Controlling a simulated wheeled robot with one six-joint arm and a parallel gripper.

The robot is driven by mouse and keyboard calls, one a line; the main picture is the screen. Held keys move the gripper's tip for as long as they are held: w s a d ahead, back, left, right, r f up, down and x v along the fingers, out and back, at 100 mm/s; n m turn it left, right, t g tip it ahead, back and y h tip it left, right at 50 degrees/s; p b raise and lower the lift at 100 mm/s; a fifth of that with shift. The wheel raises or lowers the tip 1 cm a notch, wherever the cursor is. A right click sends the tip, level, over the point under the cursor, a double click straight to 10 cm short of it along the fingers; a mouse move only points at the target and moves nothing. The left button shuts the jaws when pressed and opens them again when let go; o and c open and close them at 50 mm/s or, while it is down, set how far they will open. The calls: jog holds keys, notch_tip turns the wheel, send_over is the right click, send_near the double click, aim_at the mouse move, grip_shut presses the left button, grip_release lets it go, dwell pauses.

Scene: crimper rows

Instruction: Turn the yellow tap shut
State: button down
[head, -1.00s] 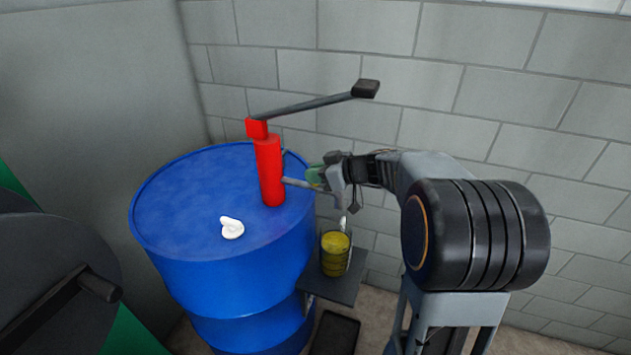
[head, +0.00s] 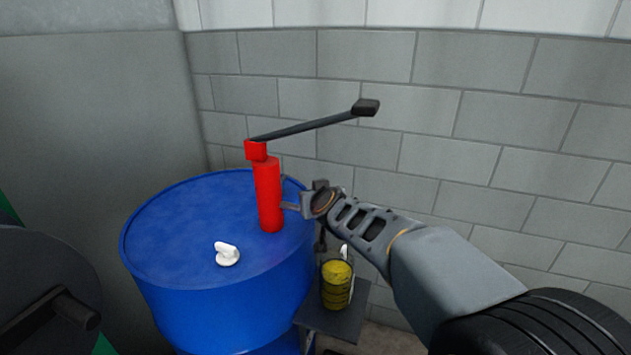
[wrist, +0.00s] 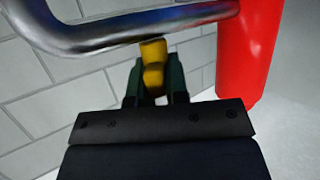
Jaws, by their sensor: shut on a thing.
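The yellow tap (wrist: 153,62) shows in the wrist view, just under a bent metal spout pipe (wrist: 120,34). My gripper (wrist: 155,85) is shut on the yellow tap, with its green fingers on either side of it. In the head view my gripper (head: 308,207) is at the spout, right of the red pump (head: 268,195) on the blue drum (head: 180,225). The tap is hidden there behind my wrist. The red pump body also shows at the right of the wrist view (wrist: 245,50).
A clear container of yellow liquid (head: 337,290) stands on a dark shelf (head: 345,322) below the spout. A white cap (head: 227,254) lies on the drum top. The pump's black lever (head: 310,125) reaches right above my gripper. A block wall (head: 500,150) stands behind.

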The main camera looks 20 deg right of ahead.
jog(key=m+h+p, duration=0.1)
jog(key=p, duration=0.3)
jog(key=r+m+h+p, duration=0.1)
jog(key=h+p, duration=0.1)
jog(key=p, duration=0.3)
jog(key=shift+a+m+g, duration=0.1)
jog(key=shift+m+g, duration=0.2)
jog(key=shift+m, duration=0.1)
jog(key=m+h+p, duration=0.1)
jog(key=p, duration=0.1)
jog(key=m+g+h+p, duration=0.1)
jog(key=h+p, duration=0.1)
jog(key=p, duration=0.1)
jog(key=shift+f+m, duration=0.25)
jog(key=shift+m, duration=0.05)
jog(key=shift+f+m+g+h+p, duration=0.2)
jog(key=shift+m+g+h+p, duration=0.4)
jog(key=shift+p, duration=0.55)
jog(key=shift+f+m+h, duration=0.1)
jog(key=shift+m+h, duration=0.2)
jog(key=c, duration=1.1)
grip_release()
jog(key=p+v, duration=0.1)
jog(key=v, duration=1.2)
jog(key=shift+s+a, duration=0.15)
jog(key=shift+s, duration=0.15)
